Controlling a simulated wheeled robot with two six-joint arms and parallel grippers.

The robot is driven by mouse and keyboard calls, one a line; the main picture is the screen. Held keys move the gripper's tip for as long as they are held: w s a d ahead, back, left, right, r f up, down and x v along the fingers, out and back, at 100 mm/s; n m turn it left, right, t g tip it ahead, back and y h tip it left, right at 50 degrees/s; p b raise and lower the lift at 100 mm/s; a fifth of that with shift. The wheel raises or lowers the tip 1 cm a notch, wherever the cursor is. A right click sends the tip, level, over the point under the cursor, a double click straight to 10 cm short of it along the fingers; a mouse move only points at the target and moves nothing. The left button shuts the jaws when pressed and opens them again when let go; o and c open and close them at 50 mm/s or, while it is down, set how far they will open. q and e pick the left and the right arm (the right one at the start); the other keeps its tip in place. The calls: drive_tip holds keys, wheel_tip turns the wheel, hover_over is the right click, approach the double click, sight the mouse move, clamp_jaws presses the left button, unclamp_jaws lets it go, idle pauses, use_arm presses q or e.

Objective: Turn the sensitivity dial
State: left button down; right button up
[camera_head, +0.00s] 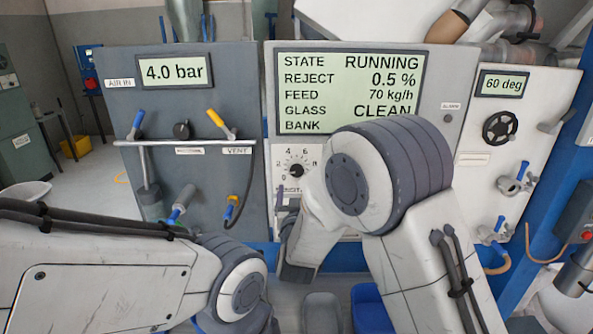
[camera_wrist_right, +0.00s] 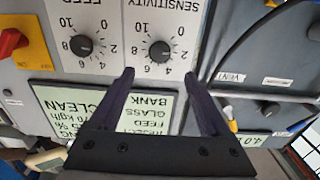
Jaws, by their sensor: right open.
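The sensitivity dial (camera_head: 297,171) is a small dark round knob on a white scale plate under the big display in the head view. In the right wrist view the sensitivity dial (camera_wrist_right: 160,50) appears upside down below its SENSITIVITY label. My right gripper (camera_wrist_right: 160,73) is open and empty. In that view its two fingertips frame the dial's lower edge from either side, and no contact is visible. In the head view my right arm hides part of the plate. My left arm comes in low from the left; its gripper does not show.
A similar feed dial (camera_wrist_right: 82,45) sits beside it, with a red switch (camera_wrist_right: 12,42) on yellow farther left. The display (camera_head: 349,92) reads RUNNING. The left panel has a 4.0 bar readout (camera_head: 174,71) and valve levers. A black handwheel (camera_head: 500,127) is at right.

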sight(297, 170)
drive_tip(key=w+p, duration=0.4)
drive_tip(key=w, duration=0.5)
drive_tip(key=shift+w+r+p, duration=0.15)
drive_tip(key=shift+p, duration=0.2)
drive_tip(key=shift+w, duration=0.5)
